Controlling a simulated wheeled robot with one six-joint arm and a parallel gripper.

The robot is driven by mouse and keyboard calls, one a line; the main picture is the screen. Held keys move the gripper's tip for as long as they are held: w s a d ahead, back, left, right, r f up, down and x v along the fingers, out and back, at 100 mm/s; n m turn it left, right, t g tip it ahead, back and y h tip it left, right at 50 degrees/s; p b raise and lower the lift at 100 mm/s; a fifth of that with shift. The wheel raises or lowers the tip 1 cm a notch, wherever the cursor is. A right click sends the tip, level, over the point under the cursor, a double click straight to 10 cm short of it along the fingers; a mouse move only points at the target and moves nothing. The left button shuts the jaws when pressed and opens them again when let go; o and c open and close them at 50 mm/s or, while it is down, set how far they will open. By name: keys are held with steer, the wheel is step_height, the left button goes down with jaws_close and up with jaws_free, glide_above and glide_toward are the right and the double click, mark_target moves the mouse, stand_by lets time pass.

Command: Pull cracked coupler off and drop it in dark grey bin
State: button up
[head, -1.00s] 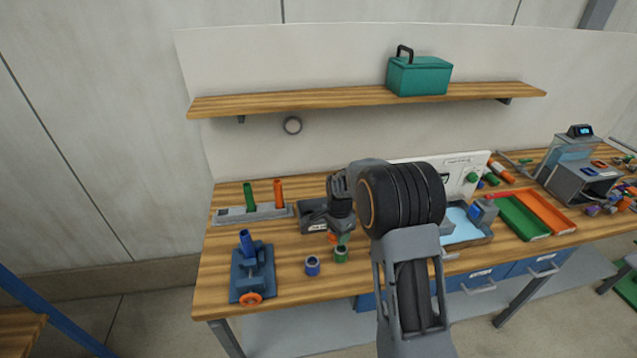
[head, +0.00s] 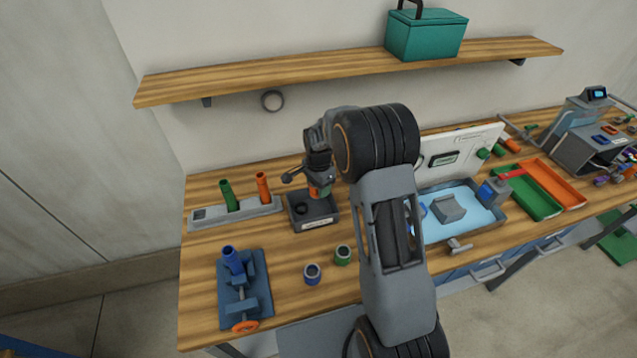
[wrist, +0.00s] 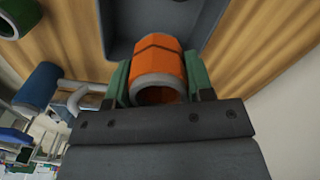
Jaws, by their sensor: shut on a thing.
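My gripper (head: 320,190) is shut on an orange coupler (wrist: 158,68), which has a dark crack line across it in the wrist view. The green finger pads press on both sides of it. In the head view I hold it over the right part of the dark grey bin (head: 316,224), apparently just above it. The bin has a white label on its front and a dark round shape inside at the left. The bin also shows behind the coupler in the wrist view (wrist: 120,40). A blue pipe (head: 232,260) stands in a blue clamp (head: 257,272), its top end bare.
A blue coupler (head: 312,273) and a green coupler (head: 343,255) stand in front of the bin. A grey rack (head: 250,212) with green and orange pipes is left of it. A blue-lined tray (head: 480,205) lies right of my arm. A shelf (head: 340,72) hangs above.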

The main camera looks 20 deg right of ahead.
steer(key=shift+f+b, duration=1.2)
steer(key=shift+f, duration=1.2)
steer(key=o, duration=1.3)
steer(key=shift+r, duration=0.1)
step_height(320, 180, up, 14)
steer(key=shift+f+b, duration=0.15)
steer(key=shift+b, duration=0.8)
